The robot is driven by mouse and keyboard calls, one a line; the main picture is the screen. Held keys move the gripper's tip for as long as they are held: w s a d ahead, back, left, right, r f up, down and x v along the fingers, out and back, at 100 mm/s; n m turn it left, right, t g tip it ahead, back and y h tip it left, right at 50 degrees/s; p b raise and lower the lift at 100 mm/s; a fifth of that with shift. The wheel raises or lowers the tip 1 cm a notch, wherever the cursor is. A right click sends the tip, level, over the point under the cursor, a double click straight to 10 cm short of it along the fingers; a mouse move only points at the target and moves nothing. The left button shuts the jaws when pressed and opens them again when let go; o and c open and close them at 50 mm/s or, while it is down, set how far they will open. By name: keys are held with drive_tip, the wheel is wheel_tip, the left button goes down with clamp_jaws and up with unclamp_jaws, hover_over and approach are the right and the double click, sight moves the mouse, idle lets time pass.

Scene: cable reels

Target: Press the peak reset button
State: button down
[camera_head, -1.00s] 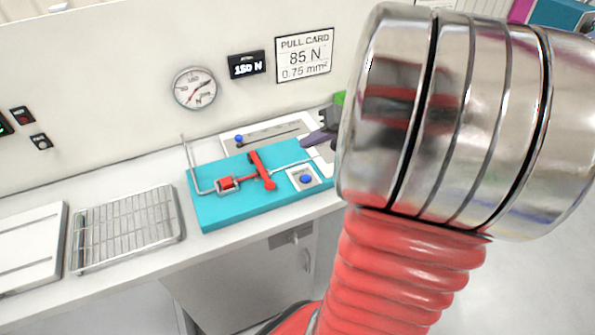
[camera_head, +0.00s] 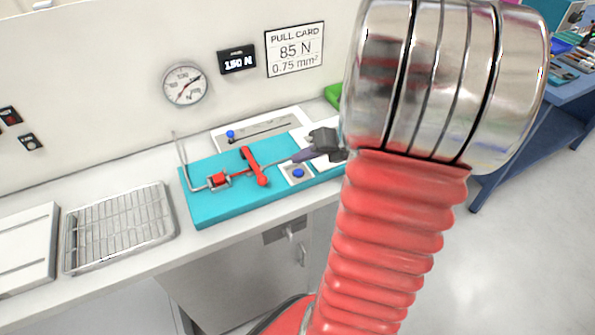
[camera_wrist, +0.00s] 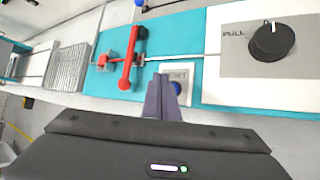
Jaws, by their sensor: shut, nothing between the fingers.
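A round blue button (camera_head: 299,173) sits on a small white plate at the front right of the teal fixture board (camera_head: 215,212). I take it to be the peak reset button; no label on it is readable. My gripper (camera_head: 294,158) has purple fingers, shut and empty, with their tips just above and behind the button in the head view. In the wrist view the fingertips (camera_wrist: 163,79) overlap the plate's left part, and the blue button (camera_wrist: 176,88) is partly hidden behind them. I see no clear contact.
A red lever (camera_head: 254,166) and red clamp (camera_head: 218,180) stand left of the button. A thin metal rod runs near my fingers. Behind is a blue-knobbed slider (camera_head: 230,133); a black dial (camera_wrist: 271,42) lies to the right. The display (camera_head: 238,60) shows 150 N. A wire rack (camera_head: 118,228) lies left.

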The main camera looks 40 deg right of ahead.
sight(302, 175)
drive_tip(key=shift+f, duration=0.75)
drive_tip(key=shift+f, duration=0.15)
idle(1.4)
drive_tip(key=shift+f, duration=0.25)
drive_tip(key=shift+f, duration=0.4)
idle(1.0)
idle(0.3)
drive_tip(key=shift+r, duration=0.85)
drive_tip(key=shift+r, duration=0.15)
drive_tip(key=shift+r, duration=2.35)
